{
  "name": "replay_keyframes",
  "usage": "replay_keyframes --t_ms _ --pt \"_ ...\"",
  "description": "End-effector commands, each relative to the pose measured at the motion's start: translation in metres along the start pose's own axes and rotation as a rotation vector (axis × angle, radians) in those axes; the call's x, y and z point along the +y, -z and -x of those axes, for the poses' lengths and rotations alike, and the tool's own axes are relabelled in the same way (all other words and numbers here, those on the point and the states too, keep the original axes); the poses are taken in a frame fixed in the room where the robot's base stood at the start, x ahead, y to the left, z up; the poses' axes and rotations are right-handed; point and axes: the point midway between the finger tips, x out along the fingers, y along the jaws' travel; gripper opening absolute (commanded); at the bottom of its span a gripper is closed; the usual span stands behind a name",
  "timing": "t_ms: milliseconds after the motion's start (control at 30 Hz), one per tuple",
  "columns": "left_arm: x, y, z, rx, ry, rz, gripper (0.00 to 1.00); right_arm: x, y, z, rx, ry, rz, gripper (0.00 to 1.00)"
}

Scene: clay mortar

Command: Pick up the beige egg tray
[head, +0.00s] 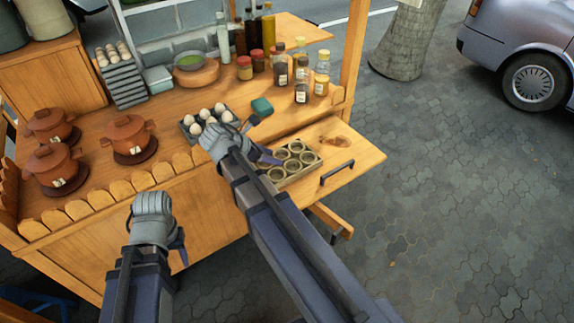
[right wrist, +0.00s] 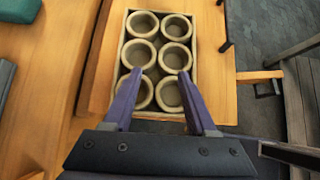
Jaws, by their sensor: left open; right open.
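The beige egg tray (head: 289,162), with six round cups, sits on the pulled-out board with a dark handle at the right of the cart. In the right wrist view the tray (right wrist: 159,50) lies ahead of and below the fingers, and its cups look empty. My right gripper (head: 269,157) is open at the tray's left side in the head view. In the right wrist view its two purple fingers (right wrist: 160,73) are apart over the lower cups; contact cannot be told. My left gripper (head: 181,242) is open and empty in front of the cart, away from the tray.
A grey carton of white eggs (head: 207,119) and a green sponge (head: 262,107) are near my right wrist. Bottles and jars (head: 302,82) stand behind. Clay pots (head: 128,136) stand left.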

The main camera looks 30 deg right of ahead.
Motion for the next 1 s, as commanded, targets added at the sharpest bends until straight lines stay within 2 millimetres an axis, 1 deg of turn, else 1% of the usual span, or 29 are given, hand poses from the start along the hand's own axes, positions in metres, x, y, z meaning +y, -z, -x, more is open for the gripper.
replay_keyframes --t_ms 133,300,467,567,667,833,900,1000 --pt "0.001 0.0 -0.006 0.0 0.0 0.0 0.5 0.0 0.001 -0.007 0.001 0.001 0.0 0.57" --pt "0.002 0.001 -0.019 0.0 0.0 0.0 0.5 0.0 0.002 -0.025 0.002 0.002 -0.003 0.57" --pt "0.002 0.001 -0.019 0.0 0.0 0.0 0.5 0.001 0.0 -0.027 0.002 0.0 -0.001 0.57" --pt "0.002 0.001 -0.023 0.0 0.0 0.0 0.5 0.001 0.001 -0.032 0.002 0.0 -0.002 0.57" --pt "0.003 0.002 -0.031 0.0 0.0 0.0 0.5 0.003 0.001 -0.044 0.002 0.001 -0.003 0.57" --pt "0.005 0.003 -0.049 0.0 0.0 -0.001 0.5 0.005 0.001 -0.07 0.003 0.002 -0.004 0.57" --pt "0.005 0.003 -0.054 0.0 0.0 -0.001 0.5 0.005 0.001 -0.077 0.003 0.001 -0.002 0.57" --pt "0.005 0.003 -0.054 0.0 0.0 -0.001 0.5 0.005 -0.002 -0.079 0.003 0.001 -0.002 0.57"
